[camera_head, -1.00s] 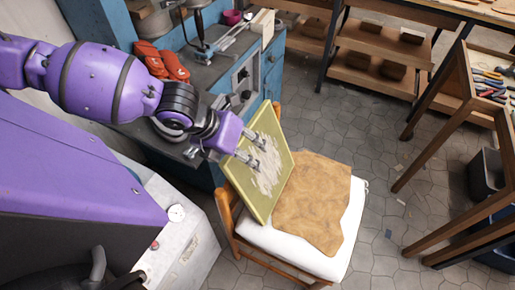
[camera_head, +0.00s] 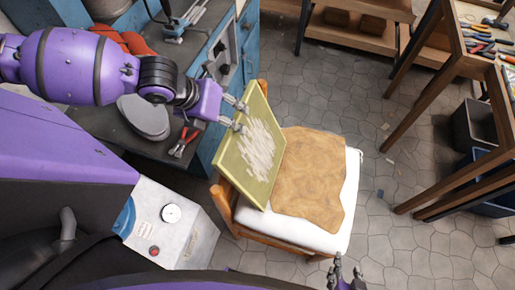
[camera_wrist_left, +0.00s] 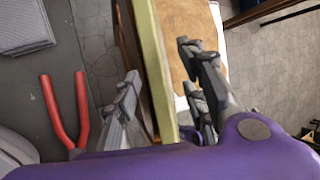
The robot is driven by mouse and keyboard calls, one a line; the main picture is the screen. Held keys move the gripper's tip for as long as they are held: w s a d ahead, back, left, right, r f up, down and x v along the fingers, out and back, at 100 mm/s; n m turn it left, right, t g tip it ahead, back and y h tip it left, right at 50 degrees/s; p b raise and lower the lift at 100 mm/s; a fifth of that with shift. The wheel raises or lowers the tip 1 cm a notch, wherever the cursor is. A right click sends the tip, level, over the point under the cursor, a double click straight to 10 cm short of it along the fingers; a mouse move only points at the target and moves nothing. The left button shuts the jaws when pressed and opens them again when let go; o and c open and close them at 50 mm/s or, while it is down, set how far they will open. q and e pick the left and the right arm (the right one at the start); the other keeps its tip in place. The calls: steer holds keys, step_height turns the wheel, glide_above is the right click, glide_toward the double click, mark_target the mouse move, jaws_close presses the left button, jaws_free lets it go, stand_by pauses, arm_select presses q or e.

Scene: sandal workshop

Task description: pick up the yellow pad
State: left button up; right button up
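The yellow pad (camera_head: 232,164), with a pale streaked patch on its face, leans tilted against the chair's back on the seat. My left gripper (camera_head: 238,114) is at the pad's upper left edge. In the left wrist view the pad's edge (camera_wrist_left: 156,70) runs between the spread fingers of my left gripper (camera_wrist_left: 165,90); the fingers look open, one on each side, and I see no firm grip. My right gripper (camera_head: 346,272) shows at the bottom edge, its fingers apart and empty, with the rest cut off.
A brown hide (camera_head: 310,178) lies on the white cushion (camera_head: 300,235) of the wooden chair, beside the pad. Red-handled pliers (camera_head: 184,143) lie on the grey-topped bench at left. A tool table (camera_head: 470,70) stands at right; the floor between is mostly clear.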

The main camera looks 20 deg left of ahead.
mark_target(238, 121)
arm_select(q)
steer(key=x, duration=0.4)
steer(key=shift+a+f, duration=0.15)
steer(key=shift+a, duration=0.15)
steer(key=shift+f, duration=0.25)
stand_by(0.4)
jaws_close()
steer(key=shift+w+r, duration=0.15)
steer(key=shift+r, duration=0.05)
